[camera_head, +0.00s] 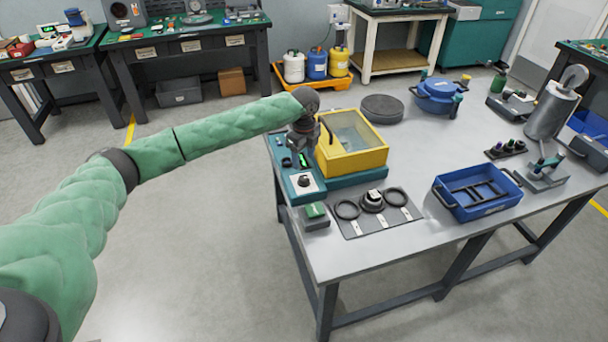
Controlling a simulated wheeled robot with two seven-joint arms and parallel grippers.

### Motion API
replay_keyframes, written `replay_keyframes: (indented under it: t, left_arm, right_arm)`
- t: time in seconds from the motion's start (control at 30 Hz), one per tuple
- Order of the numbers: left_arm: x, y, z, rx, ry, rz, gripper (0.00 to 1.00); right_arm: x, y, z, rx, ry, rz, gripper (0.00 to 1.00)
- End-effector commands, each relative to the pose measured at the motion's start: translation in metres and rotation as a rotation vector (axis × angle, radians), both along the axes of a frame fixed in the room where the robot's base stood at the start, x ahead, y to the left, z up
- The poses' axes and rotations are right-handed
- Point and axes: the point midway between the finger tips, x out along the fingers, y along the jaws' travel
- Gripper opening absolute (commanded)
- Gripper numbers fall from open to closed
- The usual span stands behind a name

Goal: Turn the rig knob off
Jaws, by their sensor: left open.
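The test rig stands at the left end of the grey table, with a teal base (355,182) and a yellow-framed tank (352,163) with a clear top. A small dark knob (304,181) sits on a white plate at the rig's near left corner. A small green lit display and dark controls lie farther back on the same panel. My left arm reaches in from the left in a green sleeve. My left gripper (301,158) points down over the panel, just behind the knob and apart from it in the picture. It is open and partly hides the panel. My right gripper is out of view.
A small green-topped box (315,215) stands in front of the rig. Beside it, a grey mat (362,228) holds black rings. A blue tray (478,207) is farther right, and a dark round disc (382,108) lies behind. The table's middle is clear.

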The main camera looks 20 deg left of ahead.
Motion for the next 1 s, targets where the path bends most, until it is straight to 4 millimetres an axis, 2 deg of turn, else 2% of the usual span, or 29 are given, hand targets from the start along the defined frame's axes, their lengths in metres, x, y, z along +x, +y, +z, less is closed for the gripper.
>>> replay_keyframes:
  t: [0.1, 0.27, 0.7, 1.0]
  left_arm:
    - [-0.001, -0.001, -0.001, -0.012, 0.016, -0.086, 0.56]
    - [-0.002, -0.002, -0.006, -0.016, 0.021, -0.124, 0.56]
    - [-0.003, -0.002, -0.062, -0.014, 0.02, -0.123, 0.56]
    - [-0.002, -0.002, -0.079, -0.015, 0.018, -0.122, 0.56]
  right_arm:
    - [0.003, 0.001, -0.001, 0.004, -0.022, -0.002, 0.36]
    - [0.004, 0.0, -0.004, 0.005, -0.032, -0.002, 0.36]
    - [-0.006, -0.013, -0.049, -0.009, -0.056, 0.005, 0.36]
    - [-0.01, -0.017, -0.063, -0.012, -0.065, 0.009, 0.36]
